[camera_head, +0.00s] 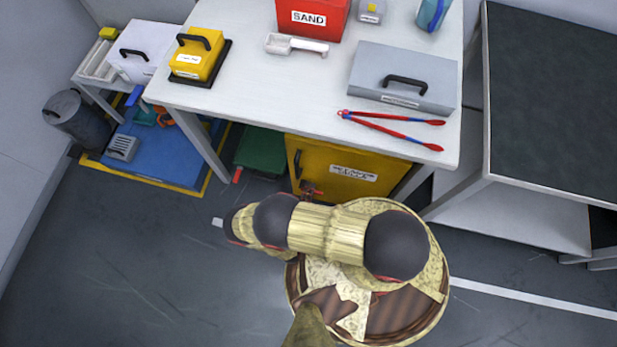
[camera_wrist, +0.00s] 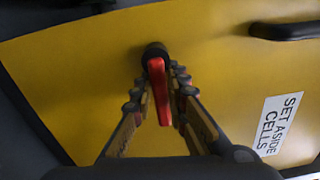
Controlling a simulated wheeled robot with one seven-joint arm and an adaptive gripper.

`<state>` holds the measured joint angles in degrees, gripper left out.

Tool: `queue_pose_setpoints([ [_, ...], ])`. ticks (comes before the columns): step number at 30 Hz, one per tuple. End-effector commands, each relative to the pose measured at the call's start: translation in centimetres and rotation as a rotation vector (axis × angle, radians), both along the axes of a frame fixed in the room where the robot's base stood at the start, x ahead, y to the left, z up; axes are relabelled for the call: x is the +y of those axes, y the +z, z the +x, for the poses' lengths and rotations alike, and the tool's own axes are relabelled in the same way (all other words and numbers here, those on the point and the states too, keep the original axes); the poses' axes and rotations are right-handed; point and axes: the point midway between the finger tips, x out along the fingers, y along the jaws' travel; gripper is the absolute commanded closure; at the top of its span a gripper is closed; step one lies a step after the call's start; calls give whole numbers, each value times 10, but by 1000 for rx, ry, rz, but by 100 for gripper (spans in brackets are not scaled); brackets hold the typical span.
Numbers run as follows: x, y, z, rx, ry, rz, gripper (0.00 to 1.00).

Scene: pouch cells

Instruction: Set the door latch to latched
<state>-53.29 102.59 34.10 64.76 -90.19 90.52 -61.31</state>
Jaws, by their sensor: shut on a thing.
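The door latch is a red lever on a dark round hub, and it shows in the wrist view (camera_wrist: 158,90) on the yellow cabinet door (camera_wrist: 80,60). My gripper (camera_wrist: 160,85) has its two fingers on either side of the lever and is shut on it. In the head view the yellow cabinet (camera_head: 340,168) stands under the white table. Whether the door is fully closed is hard to tell.
A black door handle (camera_wrist: 290,30) and a "SET ASIDE CELLS" label (camera_wrist: 278,125) are on the door. The white table (camera_head: 250,85) above carries red-blue tongs (camera_head: 390,130) and a grey case (camera_head: 404,75). A green box (camera_head: 262,150) stands left of the cabinet. A dark-topped bench (camera_head: 555,90) stands at right.

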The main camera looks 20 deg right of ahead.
Motion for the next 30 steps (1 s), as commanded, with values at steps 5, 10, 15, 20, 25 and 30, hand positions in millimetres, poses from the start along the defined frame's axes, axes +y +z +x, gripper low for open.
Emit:
queue_pose_setpoints([
  [5, 10, -4, 7, 34, 14, -22, 100],
  [10, 10, -3, 7, 47, 13, -40, 100],
  [15, 10, -4, 7, 50, 13, -43, 100],
  [20, 10, -4, 6, 49, 13, -42, 100],
  [25, 10, -3, 6, 48, 12, -43, 78],
  [30, 7, -2, 5, 48, 11, -47, 68],
])
